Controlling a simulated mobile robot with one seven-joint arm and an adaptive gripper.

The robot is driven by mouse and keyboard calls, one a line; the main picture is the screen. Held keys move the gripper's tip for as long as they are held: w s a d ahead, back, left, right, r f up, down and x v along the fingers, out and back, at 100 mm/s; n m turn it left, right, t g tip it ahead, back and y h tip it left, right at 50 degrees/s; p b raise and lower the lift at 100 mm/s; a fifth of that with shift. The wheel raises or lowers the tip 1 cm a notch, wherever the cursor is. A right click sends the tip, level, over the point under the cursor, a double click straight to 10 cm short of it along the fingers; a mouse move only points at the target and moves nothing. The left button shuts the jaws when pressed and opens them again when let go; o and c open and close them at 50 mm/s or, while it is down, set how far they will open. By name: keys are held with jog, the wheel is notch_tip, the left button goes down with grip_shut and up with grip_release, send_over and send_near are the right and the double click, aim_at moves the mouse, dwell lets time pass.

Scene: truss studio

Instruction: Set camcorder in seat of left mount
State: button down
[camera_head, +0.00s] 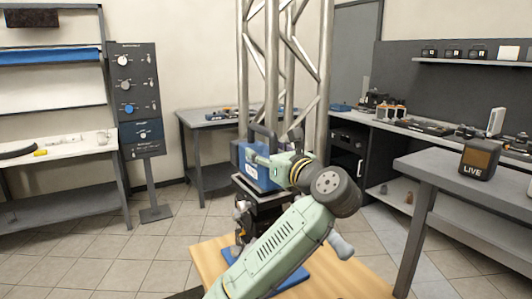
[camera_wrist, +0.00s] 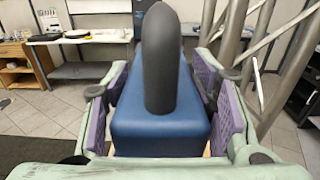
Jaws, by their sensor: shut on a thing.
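The camcorder (camera_head: 252,172) is a blue box with a dark arched handle and a white label on its side. In the wrist view the blue camcorder (camera_wrist: 160,128) fills the space between the purple pads. My gripper (camera_wrist: 163,95) is shut on its two sides, with the dark handle rising between the fingers. In the head view my gripper (camera_head: 272,162) reaches it from the right. A dark mount (camera_head: 262,194) stands directly under the camcorder. Whether the camcorder touches its seat cannot be told. My arm hides part of the mount, and no second mount can be made out.
A metal truss (camera_head: 272,70) rises close behind the camcorder. A grey table (camera_head: 440,170) with a LIVE display box (camera_head: 479,160) stands at right. A control panel (camera_head: 138,100) on a post and a white bench (camera_head: 60,150) are at left. Tiled floor between is clear.

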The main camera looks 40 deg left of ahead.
jog(key=shift+f+b, duration=0.4)
dwell(0.7)
jog(key=c, duration=0.9)
grip_release()
jog(key=o, duration=0.3)
jog(key=shift+f, duration=0.1)
jog(key=shift+f, duration=0.15)
jog(key=v, duration=1.2)
jog(key=shift+s, duration=0.15)
